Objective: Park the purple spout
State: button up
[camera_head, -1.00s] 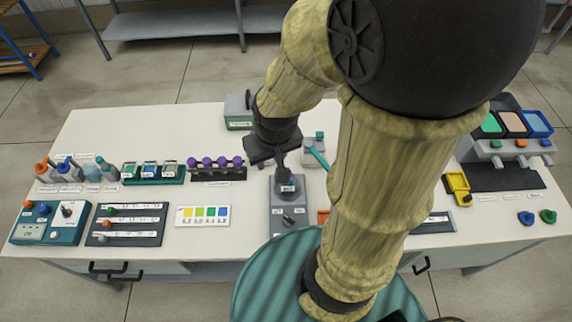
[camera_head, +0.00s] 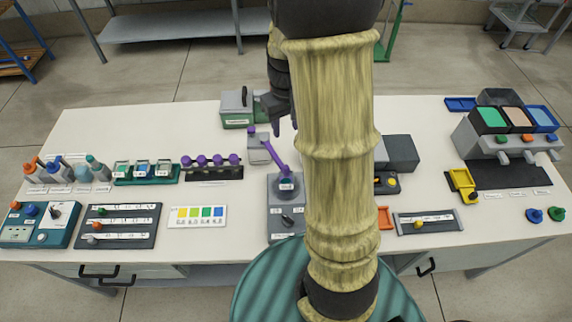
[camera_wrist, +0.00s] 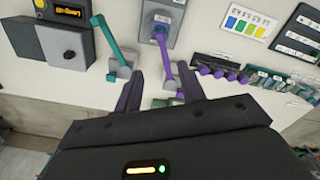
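The purple spout (camera_head: 270,150) runs from the round hub of a grey unit (camera_head: 280,221) toward the back left. Its outer end crosses over a small grey stand (camera_head: 259,157); I cannot tell whether it is seated there. My gripper (camera_head: 284,128) is just behind and right of the spout's outer end in the head view. In the wrist view its two fingers (camera_wrist: 160,82) are apart, with nothing held between them.
A teal spout (camera_wrist: 104,34) on its own stand (camera_wrist: 119,73) is beside the purple one. A green-and-grey box (camera_head: 237,110) stands behind. Purple-topped items in a rack (camera_head: 212,175) lie left. My arm hides part of the bench right of the grey unit.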

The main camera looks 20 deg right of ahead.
aim_at(286, 167)
jog(key=shift+f, duration=0.1)
notch_tip(286, 167, down, 17)
jog(key=shift+f+p, duration=0.15)
jog(key=shift+p, duration=0.8)
grip_shut()
